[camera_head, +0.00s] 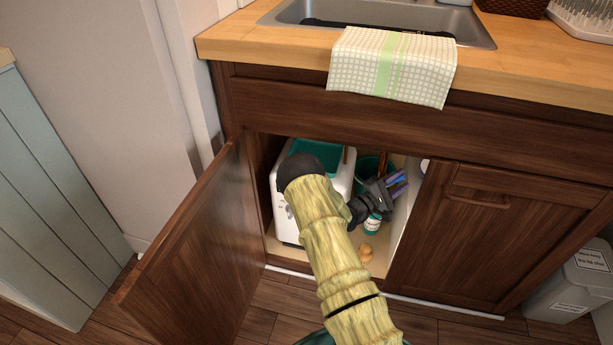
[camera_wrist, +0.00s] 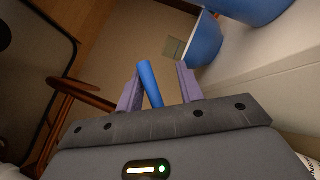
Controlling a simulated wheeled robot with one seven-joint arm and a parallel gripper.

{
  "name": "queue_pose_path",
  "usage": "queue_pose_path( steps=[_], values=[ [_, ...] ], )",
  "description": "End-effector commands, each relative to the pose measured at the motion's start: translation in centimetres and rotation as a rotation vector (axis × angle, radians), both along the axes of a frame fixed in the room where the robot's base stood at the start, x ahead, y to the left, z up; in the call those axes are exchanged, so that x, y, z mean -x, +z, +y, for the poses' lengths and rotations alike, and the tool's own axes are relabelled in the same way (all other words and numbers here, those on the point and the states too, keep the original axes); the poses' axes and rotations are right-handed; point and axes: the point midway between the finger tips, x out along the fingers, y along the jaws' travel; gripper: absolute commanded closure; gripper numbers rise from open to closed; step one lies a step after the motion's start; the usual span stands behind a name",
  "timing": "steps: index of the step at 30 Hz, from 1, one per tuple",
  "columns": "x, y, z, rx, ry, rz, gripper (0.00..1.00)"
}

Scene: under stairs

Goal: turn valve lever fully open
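The valve lever shows as a blue bar (camera_wrist: 149,82) in the wrist view. It stands between the two purple fingers of my gripper (camera_wrist: 160,68), closer to the left finger; there is a clear gap on its right. I cannot tell whether it touches the left finger. In the head view my gripper (camera_head: 399,183) is inside the cabinet under the sink, with a bit of blue (camera_head: 397,178) between its fingers. My gripper is open around the lever. The valve body and the lever's base are hidden.
The left cabinet door (camera_head: 195,245) is open; the right door (camera_head: 490,235) is shut. Inside are a white bin (camera_head: 283,215), a green bucket (camera_head: 368,168), a small bottle (camera_head: 372,225) and a small tan object (camera_head: 366,252). A brown rod (camera_wrist: 82,96) and blue containers (camera_wrist: 205,42) flank my gripper.

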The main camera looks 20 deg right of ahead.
Motion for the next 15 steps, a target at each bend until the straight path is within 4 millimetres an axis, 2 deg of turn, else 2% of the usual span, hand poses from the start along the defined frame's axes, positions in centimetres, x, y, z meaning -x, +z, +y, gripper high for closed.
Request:
queue_pose_path(
  steps=[6,15],
  values=[
    [0.5,-1.6,-0.6,-0.210,-0.004,-0.129,0.64],
    [0.6,-3.0,-0.8,-0.402,-0.002,-0.246,0.64]
  ],
)
